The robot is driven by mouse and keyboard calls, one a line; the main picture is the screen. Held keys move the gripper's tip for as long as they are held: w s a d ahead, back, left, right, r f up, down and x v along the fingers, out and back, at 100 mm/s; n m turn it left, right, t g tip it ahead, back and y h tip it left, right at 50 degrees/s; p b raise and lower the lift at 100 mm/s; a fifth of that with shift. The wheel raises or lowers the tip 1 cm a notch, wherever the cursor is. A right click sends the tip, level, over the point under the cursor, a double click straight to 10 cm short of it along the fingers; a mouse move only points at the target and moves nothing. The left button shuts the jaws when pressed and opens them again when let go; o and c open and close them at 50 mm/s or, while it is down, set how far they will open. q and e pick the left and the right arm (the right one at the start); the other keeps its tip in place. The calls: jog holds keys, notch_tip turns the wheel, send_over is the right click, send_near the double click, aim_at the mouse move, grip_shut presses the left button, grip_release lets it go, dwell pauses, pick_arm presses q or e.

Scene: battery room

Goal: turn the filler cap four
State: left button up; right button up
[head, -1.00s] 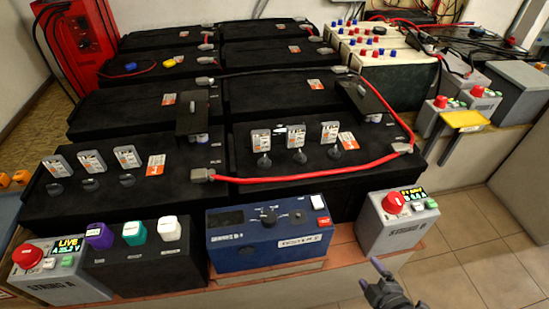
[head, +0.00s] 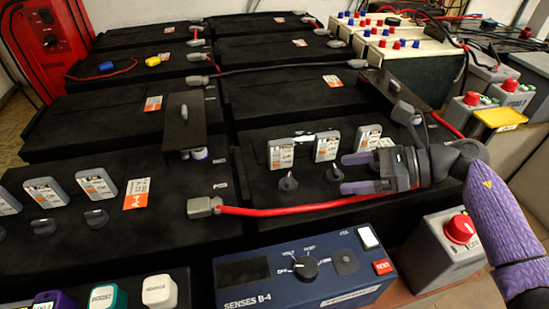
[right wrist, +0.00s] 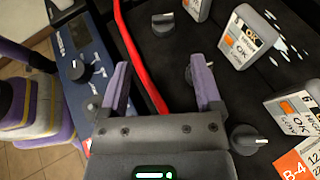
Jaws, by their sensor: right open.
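Dark round filler caps stand in a row on the front right battery (head: 256,208), each near a grey tag. The left cap (head: 288,183) is clear of the gripper, and the middle cap (head: 333,172) is beside the fingertips; the right one is hidden in the head view. I cannot read which cap is four. My right gripper (head: 348,174) is open above this battery, fingers pointing left. In the right wrist view, the middle cap (right wrist: 187,75) is partly behind one finger of my gripper (right wrist: 163,88); the right cap (right wrist: 247,138) lies outside the fingers. My left gripper is out of view.
A red cable (head: 290,210) runs along the battery front, and under the gripper in the wrist view. A blue box with a dial (head: 300,275) and a grey box with a red knob (head: 445,250) stand in front.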

aim_at(288, 178)
jog(key=shift+w+a+f, duration=0.15)
jog(key=shift+w+a, duration=0.1)
jog(key=shift+a, duration=0.25)
jog(key=shift+w+a+f, duration=0.15)
jog(key=shift+w+a, duration=0.05)
jog(key=shift+a, duration=0.25)
jog(key=b+x, duration=0.2)
jog(key=x, duration=0.5)
jog(key=shift+s+f, duration=0.1)
jog(key=shift+f, duration=0.05)
jog(key=shift+a+b, duration=0.35)
jog(key=shift+a, duration=0.25)
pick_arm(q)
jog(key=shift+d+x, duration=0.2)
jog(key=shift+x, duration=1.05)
pick_arm(e)
jog(key=c, duration=1.1)
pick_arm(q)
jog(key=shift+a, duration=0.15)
pick_arm(e)
grip_shut()
